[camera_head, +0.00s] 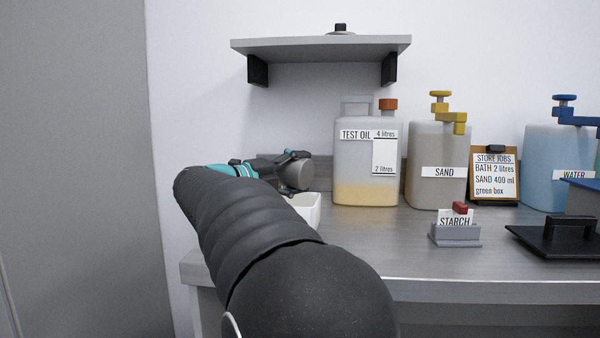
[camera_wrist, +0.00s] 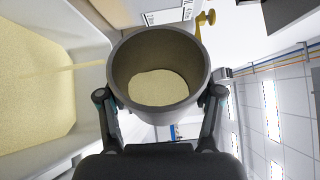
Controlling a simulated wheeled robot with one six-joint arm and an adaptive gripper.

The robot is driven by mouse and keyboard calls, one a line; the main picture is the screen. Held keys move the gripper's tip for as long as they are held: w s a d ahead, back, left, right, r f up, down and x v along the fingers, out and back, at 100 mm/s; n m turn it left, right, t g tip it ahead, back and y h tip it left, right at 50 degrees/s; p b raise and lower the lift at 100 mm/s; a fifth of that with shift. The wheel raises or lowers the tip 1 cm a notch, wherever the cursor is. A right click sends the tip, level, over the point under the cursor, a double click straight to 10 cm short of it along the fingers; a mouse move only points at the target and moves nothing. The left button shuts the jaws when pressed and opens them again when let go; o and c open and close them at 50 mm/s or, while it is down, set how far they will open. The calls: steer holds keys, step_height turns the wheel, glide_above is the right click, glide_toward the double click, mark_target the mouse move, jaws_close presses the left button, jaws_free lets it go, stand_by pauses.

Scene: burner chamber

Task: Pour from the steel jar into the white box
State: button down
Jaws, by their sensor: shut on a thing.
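My gripper (camera_wrist: 160,98) is shut on the steel jar (camera_wrist: 127,101), with one finger on each side of it. The jar is tipped over, and its open mouth shows pale yellow grains (camera_wrist: 158,86) inside. The white box (camera_wrist: 95,32) lies to the left in the wrist view with a layer of the same grains in it. A thin pale streak runs from the jar's rim to the box. In the head view the grey jar (camera_head: 298,174) lies on its side above the white box (camera_head: 310,207), which my arm partly hides.
A test oil jug (camera_head: 352,165), a sand container (camera_head: 432,185) and a water container (camera_head: 545,160) stand along the wall. A starch holder (camera_head: 455,234) and a black lid (camera_head: 560,240) lie in front. A shelf (camera_head: 320,46) hangs above. A sign (camera_head: 494,180) stands between containers.

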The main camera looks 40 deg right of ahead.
stand_by(0.3)
steer(key=shift+w+n, duration=0.15)
steer(key=shift+n, duration=0.45)
